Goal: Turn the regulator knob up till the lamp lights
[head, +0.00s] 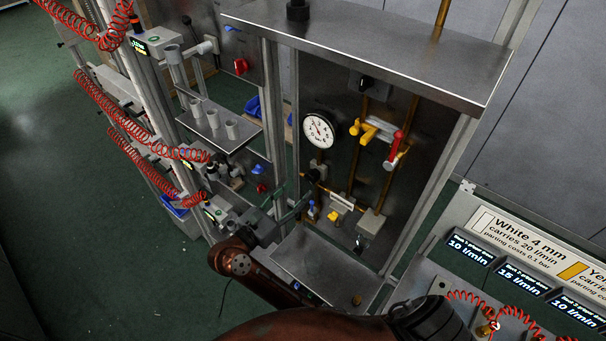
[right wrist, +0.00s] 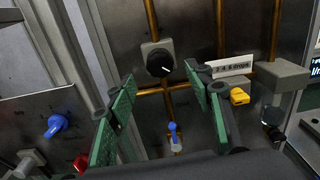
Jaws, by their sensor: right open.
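The regulator knob is most likely the black round knob with a white pointer line (right wrist: 160,63) on a grey block in the right wrist view. Its pointer aims to the lower right. In the head view a black knob (head: 313,175) sits below the round white gauge (head: 319,131). My right gripper (head: 294,197) is open, with green finger pads. In the right wrist view its fingers (right wrist: 165,84) stand either side of the knob, apparently short of it and not touching. I cannot make out which part is the lamp or whether it is lit. My left gripper is not in view.
A small blue-topped valve (right wrist: 173,136) lies below the knob, between the fingers. A yellow part (right wrist: 239,96) and white label (right wrist: 230,66) are close right of the right finger. Brass pipes cross the panel. A blue knob (right wrist: 56,126) is at left. A metal top (head: 370,45) overhangs the panel.

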